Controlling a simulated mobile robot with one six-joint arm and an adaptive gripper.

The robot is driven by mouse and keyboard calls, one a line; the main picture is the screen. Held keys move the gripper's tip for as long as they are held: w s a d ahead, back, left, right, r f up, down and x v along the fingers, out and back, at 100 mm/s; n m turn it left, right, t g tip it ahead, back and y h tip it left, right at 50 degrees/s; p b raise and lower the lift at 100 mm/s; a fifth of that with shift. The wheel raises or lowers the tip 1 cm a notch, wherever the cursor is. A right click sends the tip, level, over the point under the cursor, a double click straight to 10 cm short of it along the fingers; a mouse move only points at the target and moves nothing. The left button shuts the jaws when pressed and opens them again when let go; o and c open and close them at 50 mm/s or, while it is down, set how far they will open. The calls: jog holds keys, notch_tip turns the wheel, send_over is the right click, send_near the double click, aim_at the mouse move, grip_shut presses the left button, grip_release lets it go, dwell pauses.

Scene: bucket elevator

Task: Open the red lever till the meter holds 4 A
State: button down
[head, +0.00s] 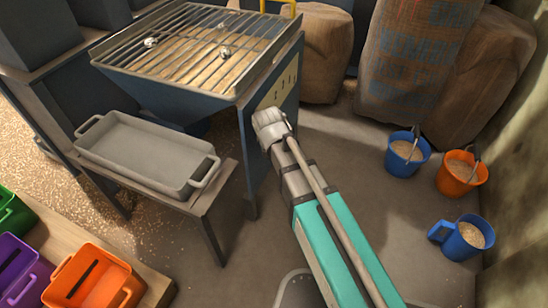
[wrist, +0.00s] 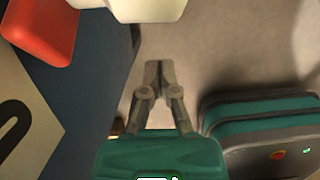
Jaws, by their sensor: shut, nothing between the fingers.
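My gripper (wrist: 154,68) shows in the wrist view with its two fingertips together and nothing between them. In the head view the end of my arm is beside the right side of the blue hopper (head: 272,115), and the fingers are hidden. A red rounded part (wrist: 40,28) shows at the top left of the wrist view, apart from my fingers; it may be the red lever's end, but I cannot tell. A cream plate (head: 282,86) with dark marks is on the hopper's side, and shows at the left of the wrist view (wrist: 20,105). I see no readable meter.
A grey tray (head: 145,148) stands on a bench left of my arm. Blue and orange buckets of grain (head: 460,172) stand on the floor at right, near full sacks (head: 415,60). Coloured bins (head: 95,275) are at lower left. Floor between arm and buckets is clear.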

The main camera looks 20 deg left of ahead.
jog(key=shift+w+r+p, duration=0.3)
jog(key=shift+w+p, duration=0.05)
jog(key=shift+w, duration=0.25)
jog(key=shift+w+r+p, duration=0.25)
jog(key=shift+w+p, duration=0.1)
jog(key=shift+w, duration=0.25)
jog(key=shift+w+r+p, duration=0.3)
jog(key=shift+w+p, duration=0.05)
jog(key=shift+w, duration=0.25)
jog(key=shift+d, duration=0.1)
jog(key=shift+r, duration=0.1)
